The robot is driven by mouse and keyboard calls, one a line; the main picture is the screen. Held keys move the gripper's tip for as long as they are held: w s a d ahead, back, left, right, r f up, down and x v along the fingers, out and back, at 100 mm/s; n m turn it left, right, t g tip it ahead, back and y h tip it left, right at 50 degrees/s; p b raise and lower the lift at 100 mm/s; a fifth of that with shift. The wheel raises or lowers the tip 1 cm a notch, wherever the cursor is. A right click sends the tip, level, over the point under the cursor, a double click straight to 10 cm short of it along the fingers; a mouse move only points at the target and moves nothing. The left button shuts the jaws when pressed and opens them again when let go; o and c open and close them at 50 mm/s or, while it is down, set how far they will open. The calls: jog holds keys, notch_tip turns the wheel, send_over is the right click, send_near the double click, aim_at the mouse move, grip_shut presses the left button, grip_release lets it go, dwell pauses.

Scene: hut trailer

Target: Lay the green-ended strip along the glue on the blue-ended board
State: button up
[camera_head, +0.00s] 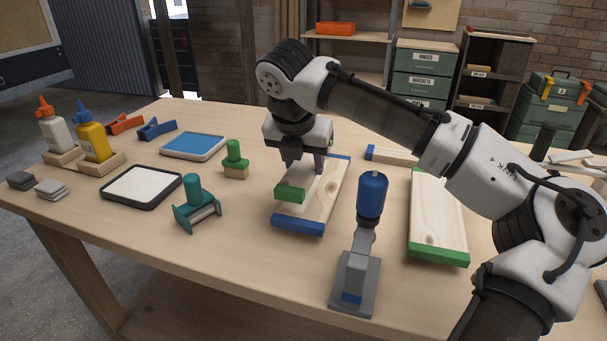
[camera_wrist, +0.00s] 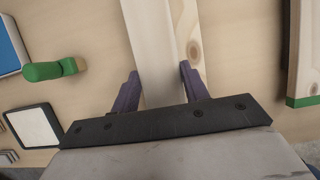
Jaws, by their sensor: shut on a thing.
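The green-ended strip (camera_head: 291,193) is pale wood with a green block on its near end. My gripper (camera_head: 306,163) is shut on it from above; in the wrist view the two purple fingers (camera_wrist: 162,88) flank the strip (camera_wrist: 158,40). The blue-ended board (camera_head: 323,200) lies on the bench beneath, with a blue band at each end. The strip is over the board's left part, running roughly lengthwise, with its green end near the board's left edge. I cannot tell whether it touches the board. In the wrist view, bare board (camera_wrist: 193,30) shows right of the strip. No glue is visible.
A blue-handled tool (camera_head: 371,195) stands close in front of the board on the right. A green-ended board (camera_head: 437,220) lies farther right, and a blue-ended strip (camera_head: 392,156) behind. Left are a green-handled block (camera_head: 236,160), a teal tool (camera_head: 195,203), trays (camera_head: 141,186) and glue bottles (camera_head: 95,142).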

aim_at(302, 168)
jog(key=shift+f, duration=1.55)
jog(key=o, duration=1)
jog(key=shift+f, duration=0.15)
jog(key=shift+o, duration=0.2)
jog(key=v, duration=1.2)
jog(key=shift+r, duration=0.25)
